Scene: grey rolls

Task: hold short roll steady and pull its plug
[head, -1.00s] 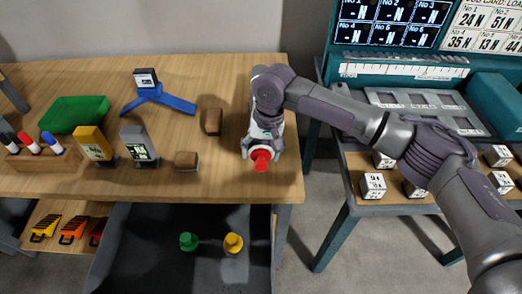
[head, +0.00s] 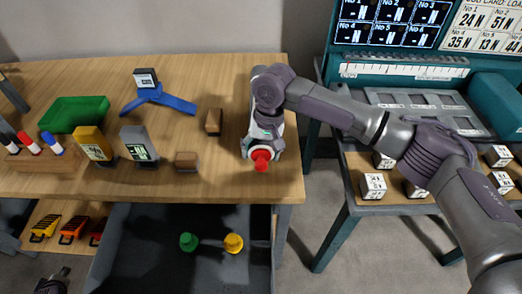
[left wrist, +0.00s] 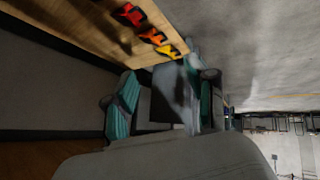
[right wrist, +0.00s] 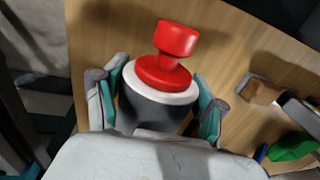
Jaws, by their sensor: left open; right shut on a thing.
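The short roll (right wrist: 155,108) is dark grey with a white end ring and a red knobbed plug (right wrist: 176,45) seated in that end. In the right wrist view, the two fingers of my right gripper (right wrist: 155,95) are shut on the roll, one on each side. In the head view, the red plug (head: 262,160) faces the table's front edge, and my right gripper (head: 264,140) mostly hides the roll. My left gripper (head: 52,283) shows at the bottom left corner, far from the roll. In the left wrist view, my left gripper (left wrist: 163,100) is open.
The wooden table (head: 225,185) also holds small brown blocks (head: 214,122), a green tray (head: 75,115), a blue stand (head: 158,101) and a marker rack. Below, a dark drawer (head: 150,270) holds green and yellow pieces. A teal bench with numbered cubes (head: 373,186) stands right.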

